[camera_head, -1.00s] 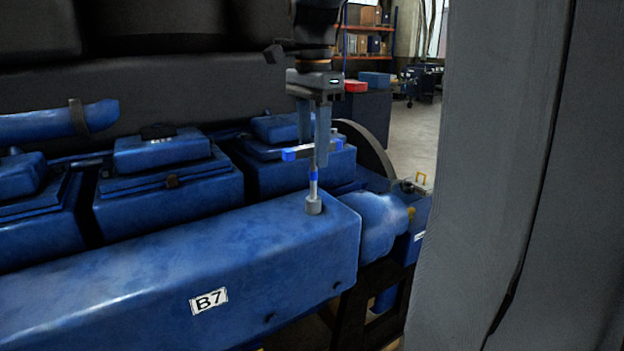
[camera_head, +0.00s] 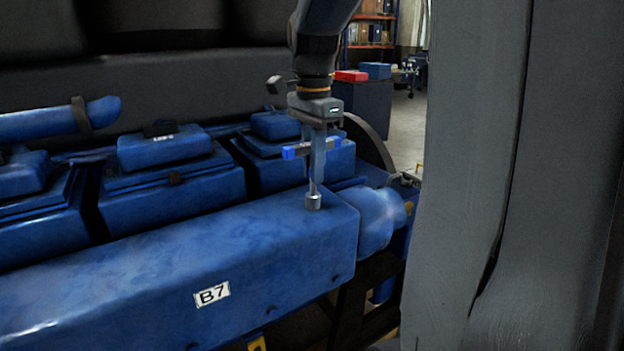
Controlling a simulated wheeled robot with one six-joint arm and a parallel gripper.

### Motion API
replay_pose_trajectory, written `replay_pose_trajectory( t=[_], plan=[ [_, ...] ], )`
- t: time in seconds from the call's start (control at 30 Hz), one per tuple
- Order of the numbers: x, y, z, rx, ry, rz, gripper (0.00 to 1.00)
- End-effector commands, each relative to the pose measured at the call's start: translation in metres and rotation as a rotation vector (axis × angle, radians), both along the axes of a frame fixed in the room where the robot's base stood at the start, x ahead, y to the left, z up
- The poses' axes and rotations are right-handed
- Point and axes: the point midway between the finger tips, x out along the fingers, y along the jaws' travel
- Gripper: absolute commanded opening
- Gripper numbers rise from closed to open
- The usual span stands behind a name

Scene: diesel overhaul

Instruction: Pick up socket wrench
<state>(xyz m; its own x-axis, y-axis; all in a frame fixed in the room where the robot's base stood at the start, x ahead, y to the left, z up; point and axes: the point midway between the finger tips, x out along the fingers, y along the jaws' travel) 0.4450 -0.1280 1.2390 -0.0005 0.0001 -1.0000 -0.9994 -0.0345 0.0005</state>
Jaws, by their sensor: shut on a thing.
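The socket wrench (camera_head: 295,152) is a T-shape with a blue-ended crossbar and a grey shaft that ends in a metal socket (camera_head: 313,201). It is upright. Its socket is at the top face of the long blue engine housing (camera_head: 180,262) marked B7, near the right end; I cannot tell whether it touches. My gripper (camera_head: 317,160) points down from above and is shut on the wrench around the crossbar and upper shaft. The fingers hide part of the wrench.
Blue cylinder covers (camera_head: 165,150) stand behind the housing, close to the arm. A large grey pillar-like surface (camera_head: 500,180) fills the right side. A cabinet (camera_head: 365,105) with a red box (camera_head: 350,75) stands farther back. Open floor (camera_head: 408,125) shows beyond.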

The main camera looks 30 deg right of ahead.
Motion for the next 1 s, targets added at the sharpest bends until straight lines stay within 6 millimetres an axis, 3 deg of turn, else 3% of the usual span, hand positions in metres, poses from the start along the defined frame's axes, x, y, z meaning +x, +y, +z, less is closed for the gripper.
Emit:
replay_pose_trajectory(
  t=[0.33,0.73,1.0],
  plan=[
    [0.002,0.000,0.008,-0.002,-0.005,0.000,0.00],
    [0.001,0.000,0.078,-0.002,-0.005,0.000,0.00],
    [0.000,0.000,0.100,-0.001,-0.002,0.000,0.00]
  ],
)
